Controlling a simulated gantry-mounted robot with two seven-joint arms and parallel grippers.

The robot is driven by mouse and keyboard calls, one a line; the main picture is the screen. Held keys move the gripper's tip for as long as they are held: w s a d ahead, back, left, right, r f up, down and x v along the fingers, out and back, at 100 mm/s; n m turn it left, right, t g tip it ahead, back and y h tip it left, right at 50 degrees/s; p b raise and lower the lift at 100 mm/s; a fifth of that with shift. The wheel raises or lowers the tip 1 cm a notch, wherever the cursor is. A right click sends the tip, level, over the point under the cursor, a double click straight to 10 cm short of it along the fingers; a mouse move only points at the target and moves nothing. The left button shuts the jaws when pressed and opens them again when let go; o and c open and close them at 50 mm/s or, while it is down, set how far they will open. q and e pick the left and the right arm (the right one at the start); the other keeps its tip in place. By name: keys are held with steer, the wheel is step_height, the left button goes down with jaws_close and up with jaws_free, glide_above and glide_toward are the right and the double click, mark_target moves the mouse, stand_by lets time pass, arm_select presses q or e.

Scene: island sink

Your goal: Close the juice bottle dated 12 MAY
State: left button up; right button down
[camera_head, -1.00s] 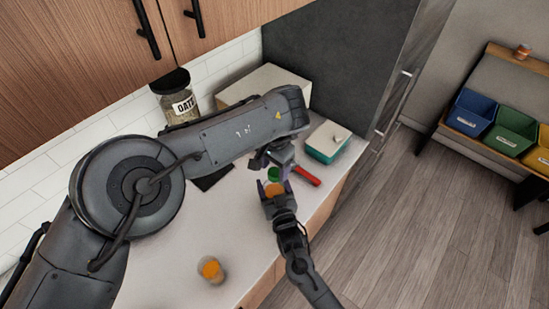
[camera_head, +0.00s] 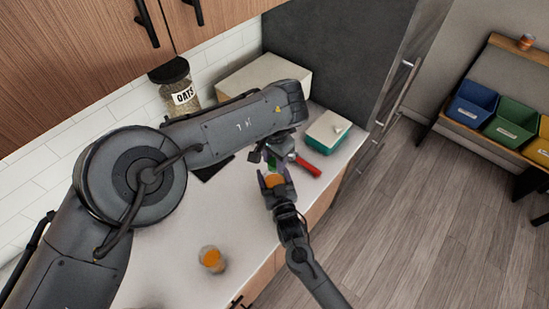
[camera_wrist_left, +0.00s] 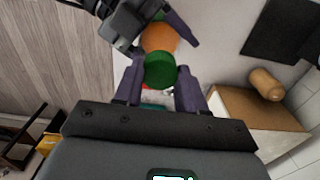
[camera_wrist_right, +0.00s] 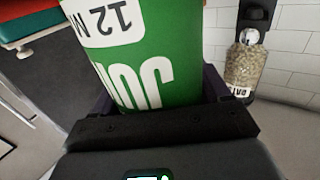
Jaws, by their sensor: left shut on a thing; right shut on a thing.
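My right gripper (camera_head: 277,185) is shut on the juice bottle, which shows an orange top opening (camera_head: 273,180). In the right wrist view the bottle's green label (camera_wrist_right: 150,75) carries a white patch reading "12 M", upside down, the rest cut off. My left gripper (camera_head: 270,154) is shut on a green cap (camera_wrist_left: 160,70). The cap is just beside or above the bottle's orange mouth (camera_wrist_left: 160,38) and overlaps its edge in the left wrist view. The cap looks off the mouth; I cannot tell whether they touch.
A second orange-topped container (camera_head: 212,259) stands on the counter's near part. A red-handled item (camera_head: 305,165) and a teal-and-white box (camera_head: 327,133) lie beyond the grippers. An oats jar (camera_head: 175,85) and a pale box (camera_head: 263,82) stand against the wall.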

arm_select(q)
steer(key=m, duration=0.4)
steer(key=shift+m, duration=0.4)
steer(key=m, duration=0.6)
steer(key=shift+m, duration=0.3)
steer(key=m, duration=0.6)
steer(key=shift+m, duration=0.4)
steer(key=m, duration=0.4)
steer(key=shift+w+m, duration=0.1)
steer(key=shift+m, duration=0.2)
steer(key=m, duration=0.4)
steer(key=shift+m, duration=0.4)
steer(key=m, duration=0.6)
steer(key=shift+m, duration=0.3)
steer(key=m, duration=0.4)
steer(key=shift+f, duration=0.1)
steer(key=m, duration=0.5)
steer(key=shift+m, duration=0.3)
steer(key=o, duration=1.3)
steer(key=shift+c, duration=0.2)
